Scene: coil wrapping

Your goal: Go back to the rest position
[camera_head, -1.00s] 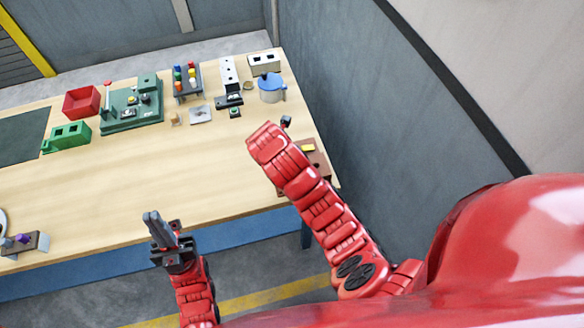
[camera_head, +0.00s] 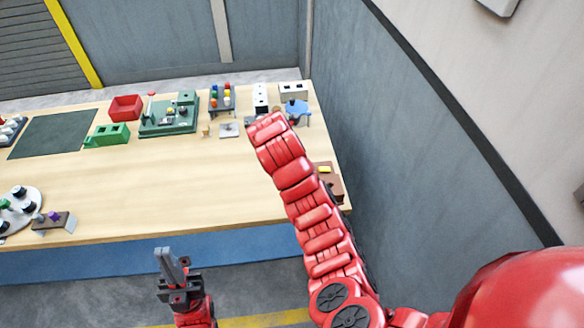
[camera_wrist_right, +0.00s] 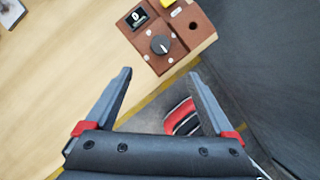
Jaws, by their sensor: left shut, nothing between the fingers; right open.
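My left gripper (camera_head: 172,266) is in front of the table's near edge, at the lower middle of the head view. Its fingers are together, point up and hold nothing. My right arm reaches up over the table's right end in the head view, and its gripper is hidden there. In the right wrist view my right gripper (camera_wrist_right: 160,95) is open and empty. A brown box with a knob and small display (camera_wrist_right: 160,40) lies just beyond its fingertips, apart from them. The same brown box (camera_head: 333,190) shows partly behind my right arm in the head view.
The wooden table (camera_head: 180,190) is bare across its middle. Along its back stand a red bin (camera_head: 126,107), a green holder (camera_head: 107,135), a green fixture (camera_head: 168,116) and a blue-topped pot (camera_head: 298,112). A grey wall (camera_head: 400,150) rises close to its right end.

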